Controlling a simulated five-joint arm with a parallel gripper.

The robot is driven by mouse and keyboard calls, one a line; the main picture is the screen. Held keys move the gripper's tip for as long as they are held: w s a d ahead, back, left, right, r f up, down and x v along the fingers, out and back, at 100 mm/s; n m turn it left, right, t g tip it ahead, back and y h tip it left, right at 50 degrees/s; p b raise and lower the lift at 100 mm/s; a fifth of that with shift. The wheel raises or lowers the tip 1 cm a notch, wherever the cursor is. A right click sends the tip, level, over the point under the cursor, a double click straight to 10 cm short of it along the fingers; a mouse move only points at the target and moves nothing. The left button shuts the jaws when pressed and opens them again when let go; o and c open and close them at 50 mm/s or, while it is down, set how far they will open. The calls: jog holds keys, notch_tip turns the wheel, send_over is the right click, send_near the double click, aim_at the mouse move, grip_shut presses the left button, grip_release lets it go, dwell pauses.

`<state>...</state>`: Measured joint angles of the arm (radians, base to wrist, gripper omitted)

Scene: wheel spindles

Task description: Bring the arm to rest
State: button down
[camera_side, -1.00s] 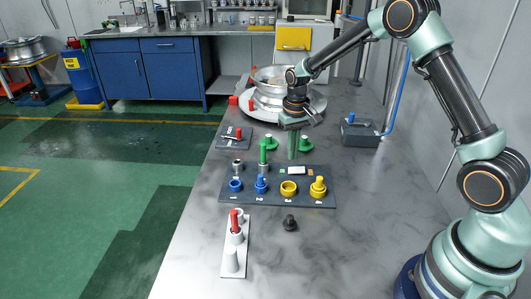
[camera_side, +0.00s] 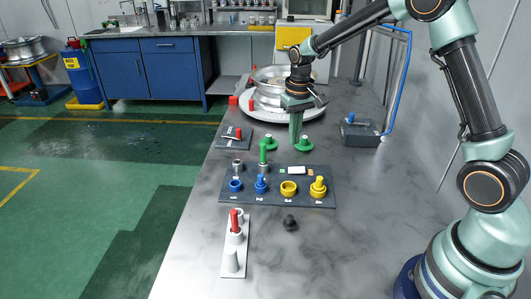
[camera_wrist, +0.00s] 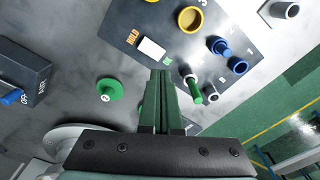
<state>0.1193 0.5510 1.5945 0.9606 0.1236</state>
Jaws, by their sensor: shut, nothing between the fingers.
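My gripper (camera_side: 297,143) hangs pointing down above the bench behind the dark board, empty, with its green fingers shut together. In the wrist view the shut fingers (camera_wrist: 160,75) point toward the board with nothing between them. A green flanged piece (camera_side: 271,142) stands to the left of the fingers, and another green piece (camera_side: 304,146) shows right beside their tips; the side view does not tell the exact gap. In the wrist view a green disc (camera_wrist: 110,90) lies left of the fingers.
The dark board (camera_side: 328,200) holds blue and yellow pieces and a green peg (camera_side: 263,152). A wheel (camera_side: 270,95) is behind; a grey box (camera_side: 360,134) stands right.

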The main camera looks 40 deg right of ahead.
jog(key=s+a+r+n+t, duration=0.1)
jog(key=s+a+r+t, duration=0.15)
jog(key=s+r, duration=0.65)
jog(key=s+a+r+n+t, duration=0.1)
jog(key=s+a+r+t, duration=0.1)
jog(key=s, duration=0.7)
notch_tip(320, 180, up, 3)
jog(key=shift+a+f+n+t, duration=0.2)
jog(key=shift+a+n+t, duration=0.2)
jog(key=shift+a, duration=0.15)
